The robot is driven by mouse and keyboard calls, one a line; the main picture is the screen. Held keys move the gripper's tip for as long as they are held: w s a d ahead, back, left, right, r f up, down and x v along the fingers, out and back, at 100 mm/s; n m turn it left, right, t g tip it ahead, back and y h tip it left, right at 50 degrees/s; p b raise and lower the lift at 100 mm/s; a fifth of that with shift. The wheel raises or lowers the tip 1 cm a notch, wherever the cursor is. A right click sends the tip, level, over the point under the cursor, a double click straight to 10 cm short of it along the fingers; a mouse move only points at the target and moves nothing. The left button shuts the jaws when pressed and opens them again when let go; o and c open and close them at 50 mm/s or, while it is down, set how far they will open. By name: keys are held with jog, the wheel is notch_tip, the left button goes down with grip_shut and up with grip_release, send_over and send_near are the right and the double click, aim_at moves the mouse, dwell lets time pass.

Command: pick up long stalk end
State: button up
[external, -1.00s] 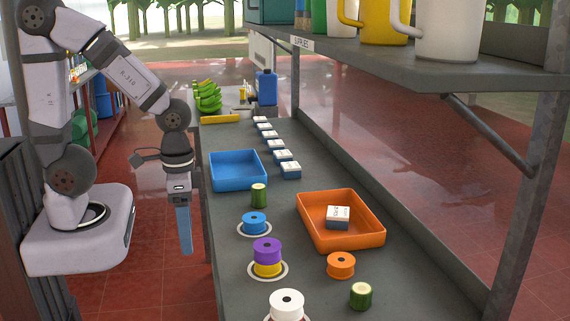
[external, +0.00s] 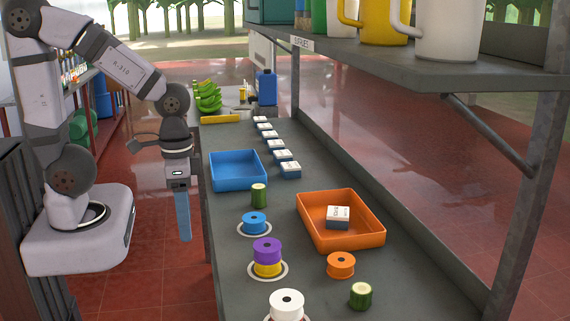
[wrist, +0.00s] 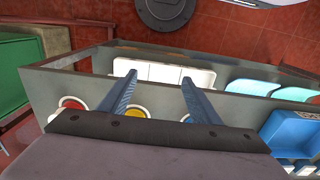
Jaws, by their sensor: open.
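Two green stalk ends with pale cut tops stand on the grey bench in the external view. One stalk end (external: 259,195) is near the blue tray and looks the taller for its width. The other stalk end (external: 360,295) is at the front right, beside the orange spool. My gripper (external: 184,238) points down, left of the bench edge, apart from both stalk ends. In the wrist view my gripper (wrist: 159,78) has its two blue fingers spread with nothing between them. I cannot make out either stalk end there.
The blue tray (external: 238,187) and the orange tray (external: 377,239) with a labelled box (external: 338,217) stand on the bench. A blue spool (external: 254,223), purple spool (external: 267,249), white spool (external: 287,304) and orange spool (external: 341,264) are nearby. A shelf (external: 450,62) with mugs overhangs the right.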

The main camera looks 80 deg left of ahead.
jog(key=r, duration=0.2)
jog(key=n+t+y+b, duration=0.3)
jog(key=t+y+b, duration=0.2)
jog(key=t+b, duration=0.45)
send_near(259, 191)
jog(key=w+a, duration=0.3)
jog(key=w+a+r+m+t+b, duration=0.1)
jog(key=a+r+t+b, duration=0.1)
jog(key=a+t+b, duration=0.4)
jog(key=s+d+m+t+h+b, duration=0.2)
jog(key=s+d+t+h+b, duration=0.1)
jog(key=s+h+b, duration=0.15)
jog(key=shift+g+h, duration=0.25)
jog(key=f, duration=0.9)
jog(key=shift+w+d+f, duration=0.15)
jog(key=shift+w, duration=0.15)
jog(key=shift+w+p, duration=0.85)
jog(key=shift+w, duration=2.8)
